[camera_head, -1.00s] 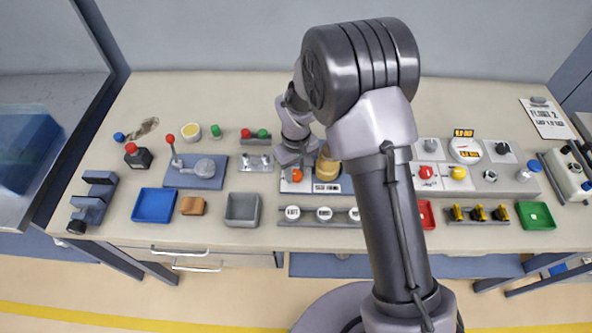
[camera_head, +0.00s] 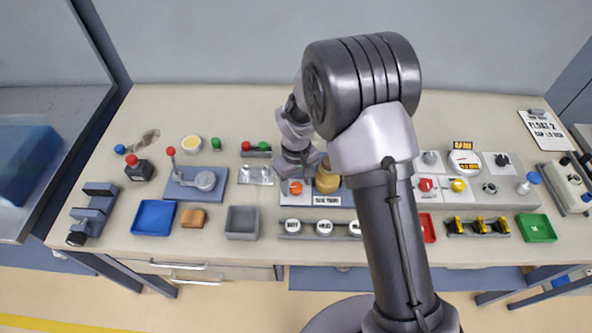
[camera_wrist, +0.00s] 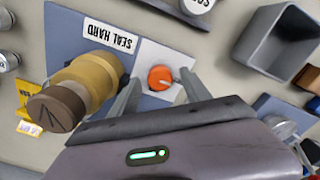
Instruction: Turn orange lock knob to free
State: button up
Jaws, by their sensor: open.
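The orange lock knob (camera_wrist: 160,78) is round, with a small pale mark at its right edge, and sits on a white plate (camera_wrist: 152,58) on a blue panel. It also shows in the head view (camera_head: 296,188), just below my wrist. My gripper (camera_wrist: 160,84) is open, with one grey finger on each side of the knob in the wrist view. I cannot tell whether either finger touches it. A brass-coloured cylinder with a brown cap (camera_wrist: 55,108) stands beside the knob on the same panel. A label reading "SEAL HARD" (camera_wrist: 110,36) lies near it.
A grey open bin (camera_wrist: 278,42) stands to the right in the wrist view. White round buttons (camera_head: 324,228) line a rail in front of the panel. In the head view, a blue tray (camera_head: 153,217) and a lever device (camera_head: 198,180) are further left. My arm hides part of the bench.

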aim_at(296, 187)
notch_tip(296, 187, up, 17)
jog(key=p, duration=0.3)
jog(key=shift+f+p, duration=0.15)
jog(key=shift+p, duration=0.25)
jog(key=s+d+r+m+t+y+b, duration=0.1)
jog(key=s+d+r+m+b, duration=0.15)
jog(key=s, duration=0.25)
jog(key=s+d+r+m+t+b, duration=0.2)
jog(key=s+d+b, duration=0.1)
jog(key=s+b, duration=0.15)
jog(key=s+d+r+m+t+y+b, duration=0.1)
jog(key=s+d+r+m+b, duration=0.2)
jog(key=s, duration=0.2)
jog(key=s+d+f+m+t+b, duration=0.1)
jog(key=s+f+m+b, duration=0.1)
jog(key=s, duration=0.6)
jog(key=shift+s+d+f+m+t+b, duration=0.3)
jog(key=shift+s+f+m+t, duration=0.1)
jog(key=shift+f+m, duration=0.3)
